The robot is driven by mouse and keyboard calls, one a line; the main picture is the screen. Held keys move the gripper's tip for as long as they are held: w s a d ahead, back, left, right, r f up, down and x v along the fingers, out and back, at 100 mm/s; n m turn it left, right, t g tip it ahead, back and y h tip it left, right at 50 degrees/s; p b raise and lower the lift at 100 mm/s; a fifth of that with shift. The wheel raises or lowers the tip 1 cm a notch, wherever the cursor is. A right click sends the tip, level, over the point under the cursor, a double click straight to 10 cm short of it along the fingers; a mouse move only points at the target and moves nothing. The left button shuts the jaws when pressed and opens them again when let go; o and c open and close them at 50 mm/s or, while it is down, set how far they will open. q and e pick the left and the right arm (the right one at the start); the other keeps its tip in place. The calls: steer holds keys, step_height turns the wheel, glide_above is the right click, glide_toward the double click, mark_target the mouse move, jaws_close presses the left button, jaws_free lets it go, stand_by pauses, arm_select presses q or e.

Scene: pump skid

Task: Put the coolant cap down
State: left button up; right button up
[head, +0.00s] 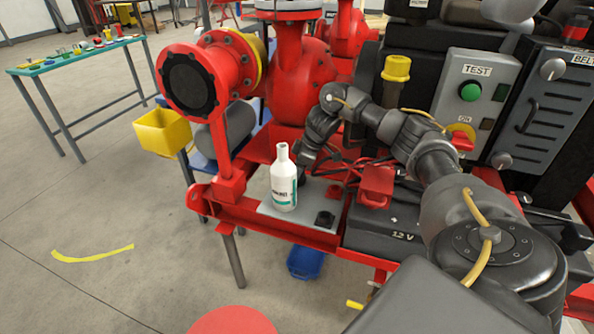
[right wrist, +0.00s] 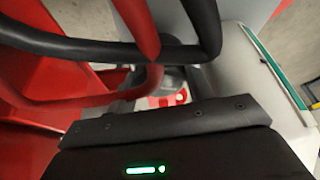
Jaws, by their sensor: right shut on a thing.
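A white coolant bottle with a green label (head: 284,180) stands upright on a grey plate (head: 268,210) on the red skid. Its neck looks bare, with no cap on it. My right gripper (head: 303,166) is low, just behind and right of the bottle, and its fingertips are partly hidden. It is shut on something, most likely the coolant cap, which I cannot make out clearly. In the right wrist view the bottle's pale side (right wrist: 258,85) is close at the right. My left gripper is not in view.
A small dark block (head: 324,218) sits on the plate's front right. Red and black cables (head: 345,165) cross close to my right gripper, also in the right wrist view (right wrist: 140,45). A black 12 V battery (head: 385,228) stands right of the plate. A red pump flange (head: 190,82) rises left.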

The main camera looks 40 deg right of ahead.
steer(key=o, duration=1.1)
steer(key=shift+f, duration=0.1)
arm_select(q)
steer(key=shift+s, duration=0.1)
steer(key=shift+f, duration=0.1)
arm_select(e)
steer(key=shift+r, duration=0.25)
steer(key=p+v, duration=0.1)
steer(key=v, duration=0.3)
steer(key=shift+r, duration=0.15)
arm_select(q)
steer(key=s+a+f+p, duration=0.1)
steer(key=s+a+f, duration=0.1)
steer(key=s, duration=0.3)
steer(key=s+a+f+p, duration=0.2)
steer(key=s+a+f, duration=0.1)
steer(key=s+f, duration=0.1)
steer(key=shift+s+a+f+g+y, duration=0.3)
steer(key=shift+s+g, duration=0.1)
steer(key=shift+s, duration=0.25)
arm_select(e)
steer(key=shift+v, duration=3.8)
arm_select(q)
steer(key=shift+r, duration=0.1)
